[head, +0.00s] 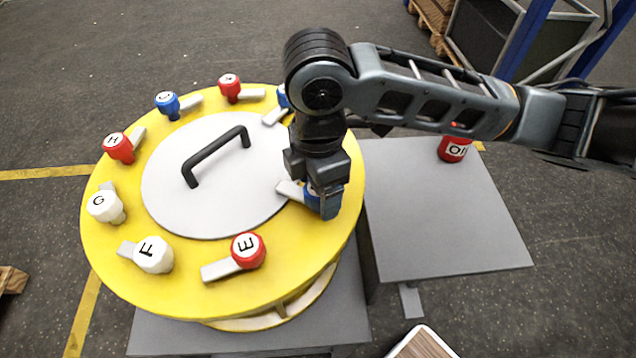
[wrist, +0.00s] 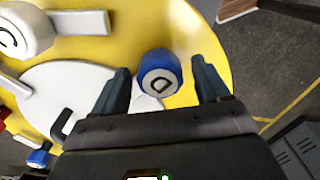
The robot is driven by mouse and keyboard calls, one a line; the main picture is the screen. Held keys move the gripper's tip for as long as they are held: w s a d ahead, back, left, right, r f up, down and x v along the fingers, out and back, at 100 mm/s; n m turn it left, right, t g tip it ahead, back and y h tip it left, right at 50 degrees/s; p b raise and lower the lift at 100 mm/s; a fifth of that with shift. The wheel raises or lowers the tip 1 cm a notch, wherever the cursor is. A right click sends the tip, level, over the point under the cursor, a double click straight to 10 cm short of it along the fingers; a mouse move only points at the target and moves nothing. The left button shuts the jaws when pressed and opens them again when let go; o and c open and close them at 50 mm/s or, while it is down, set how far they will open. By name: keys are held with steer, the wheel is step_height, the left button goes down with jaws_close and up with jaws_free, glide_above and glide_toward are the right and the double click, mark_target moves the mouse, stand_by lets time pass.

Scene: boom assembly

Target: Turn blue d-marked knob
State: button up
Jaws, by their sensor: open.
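The blue knob marked D (wrist: 160,72) sits on the right part of the yellow ring (head: 118,260), with its letter facing the wrist camera. In the head view only a little blue of the D knob (head: 311,196) shows beside my gripper, and its grey lever (head: 290,190) points left toward the lid's centre. My gripper (head: 323,204) points down over this knob. In the wrist view my gripper (wrist: 160,66) is open, with one finger on each side of the knob. I cannot tell whether the fingers touch it.
Other lettered knobs stand around the ring, including red E (head: 248,250), white F (head: 153,254) and white G (head: 106,207). A black handle (head: 217,155) rises from the grey lid (head: 215,205). A red object (head: 453,150) stands on the grey table (head: 440,220) at right, otherwise clear.

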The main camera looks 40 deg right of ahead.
steer(key=shift+r, duration=3.9)
